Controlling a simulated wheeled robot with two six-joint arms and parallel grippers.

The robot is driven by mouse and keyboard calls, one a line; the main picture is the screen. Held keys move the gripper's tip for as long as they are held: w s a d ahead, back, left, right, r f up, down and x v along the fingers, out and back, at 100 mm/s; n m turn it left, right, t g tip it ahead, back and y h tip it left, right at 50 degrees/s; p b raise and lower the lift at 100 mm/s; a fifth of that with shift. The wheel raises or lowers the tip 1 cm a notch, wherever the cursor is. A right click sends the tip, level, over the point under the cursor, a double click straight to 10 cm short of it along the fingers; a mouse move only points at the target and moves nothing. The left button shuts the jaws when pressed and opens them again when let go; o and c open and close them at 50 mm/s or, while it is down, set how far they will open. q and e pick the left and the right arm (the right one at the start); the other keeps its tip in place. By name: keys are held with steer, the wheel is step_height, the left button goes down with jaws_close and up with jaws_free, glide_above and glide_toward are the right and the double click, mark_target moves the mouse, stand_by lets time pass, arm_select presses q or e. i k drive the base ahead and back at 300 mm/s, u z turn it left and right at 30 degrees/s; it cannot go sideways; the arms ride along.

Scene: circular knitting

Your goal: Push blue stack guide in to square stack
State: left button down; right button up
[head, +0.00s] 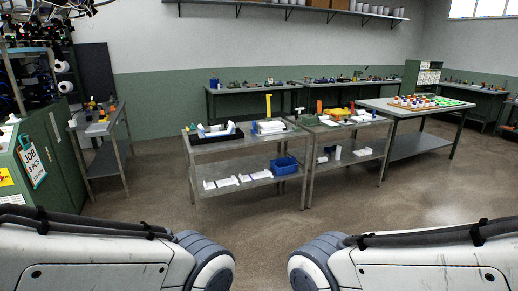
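A black tray (192,139) sits on the left end of the near metal table. In it is a white stack (212,129) with a blue piece at its right side (232,129), possibly the blue stack guide. Another white stack (268,127) stands to the right, with a yellow upright (268,105) behind it. The parts are too small to tell whether the blue piece touches the stack or stands apart. Both my arms show only as white links at the bottom of the head view; neither gripper is in view.
The near table (235,147) has a lower shelf with white parts (221,182) and a blue bin (285,166). A second table (345,128) adjoins it at right. A green cabinet (45,170) stands at left. The floor (255,220) before the tables is clear.

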mark_target(256, 127)
steer(key=u, duration=0.05)
steer(key=i, duration=4.55)
steer(key=u, duration=0.15)
